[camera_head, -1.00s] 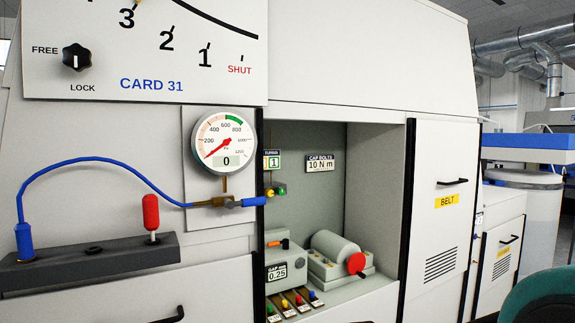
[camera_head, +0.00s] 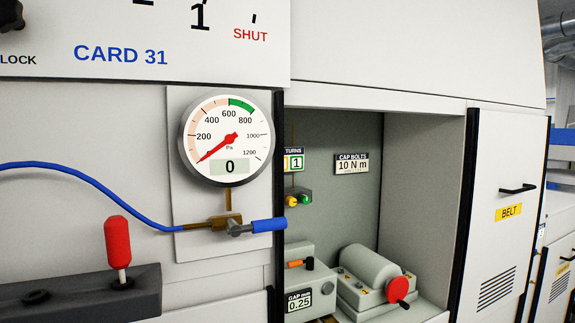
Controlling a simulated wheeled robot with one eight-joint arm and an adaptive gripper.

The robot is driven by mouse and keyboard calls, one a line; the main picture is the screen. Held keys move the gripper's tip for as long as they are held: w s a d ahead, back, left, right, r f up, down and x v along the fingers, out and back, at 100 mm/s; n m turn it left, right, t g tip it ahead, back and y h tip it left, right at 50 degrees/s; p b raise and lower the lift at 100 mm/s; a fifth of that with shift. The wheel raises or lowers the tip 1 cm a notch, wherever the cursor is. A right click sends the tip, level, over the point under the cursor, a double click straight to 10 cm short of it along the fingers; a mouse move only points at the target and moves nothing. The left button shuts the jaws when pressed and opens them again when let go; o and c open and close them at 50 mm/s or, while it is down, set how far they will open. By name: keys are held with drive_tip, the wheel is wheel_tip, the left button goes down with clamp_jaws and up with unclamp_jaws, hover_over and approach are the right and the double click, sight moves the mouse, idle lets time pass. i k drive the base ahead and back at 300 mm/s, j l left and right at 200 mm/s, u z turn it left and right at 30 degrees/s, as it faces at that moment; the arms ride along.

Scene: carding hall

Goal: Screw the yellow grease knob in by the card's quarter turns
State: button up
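A small yellow knob (camera_head: 291,201) sits on the back wall inside the open recess, seen just past the recess's dark left edge. A green knob (camera_head: 305,199) is right beside it. Above them hangs a small card marked TURNS (camera_head: 294,161), showing a 1 in a green frame. Its left part is cut off by the recess edge. I cannot tell how far in the yellow knob sits. My gripper is in no view.
A round gauge (camera_head: 228,140) reads 0, with a blue-handled valve (camera_head: 265,226) below it. A grey motor (camera_head: 372,272) with a red knob and a GAP gauge box (camera_head: 299,298) reading 0.25 stand on the recess floor. A red-handled lever (camera_head: 118,245) stands at left.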

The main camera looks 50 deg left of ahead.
sight(290, 200)
drive_tip(key=i+z, duration=0.15)
drive_tip(key=i, duration=1.6)
drive_tip(key=i+u, duration=0.2)
drive_tip(key=u, duration=0.25)
drive_tip(key=i+l+u, duration=0.15)
drive_tip(key=u, duration=0.25)
drive_tip(key=i+l+u, duration=0.2)
drive_tip(key=u, duration=2.7)
